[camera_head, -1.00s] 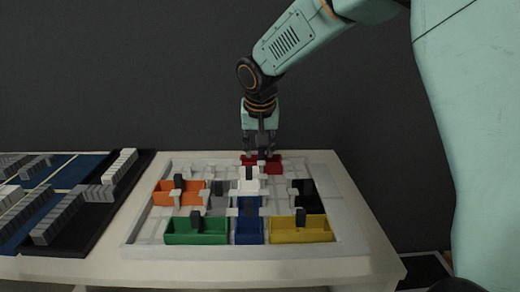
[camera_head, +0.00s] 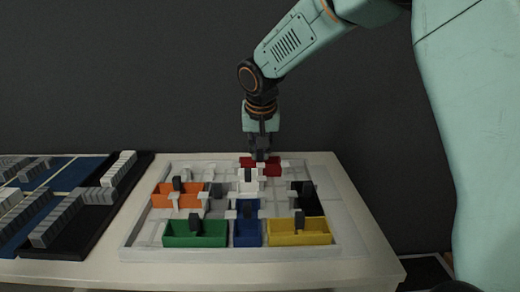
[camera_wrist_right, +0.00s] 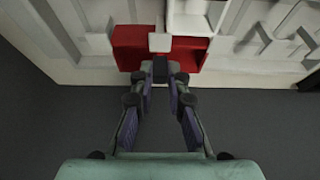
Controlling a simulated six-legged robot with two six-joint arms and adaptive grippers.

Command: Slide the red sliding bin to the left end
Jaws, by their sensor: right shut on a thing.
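The red sliding bin (camera_head: 273,170) lies along the far edge of the white tray, near its middle. My right gripper (camera_head: 260,152) reaches down to it from above. In the right wrist view the red bin (camera_wrist_right: 130,46) spreads to both sides of my right gripper (camera_wrist_right: 160,78), whose fingers are shut on the bin's dark upright handle (camera_wrist_right: 160,68). Part of the red bin is hidden behind white pieces and the gripper. My left gripper is not in view.
The white tray (camera_head: 140,236) also holds an orange bin (camera_head: 160,199), a green bin (camera_head: 190,240), a blue bin (camera_head: 247,238), a yellow bin (camera_head: 300,238) and a black bin (camera_head: 308,200). White pieces stand between them. Dark racks (camera_head: 75,232) lie to the left. A dark wall is behind.

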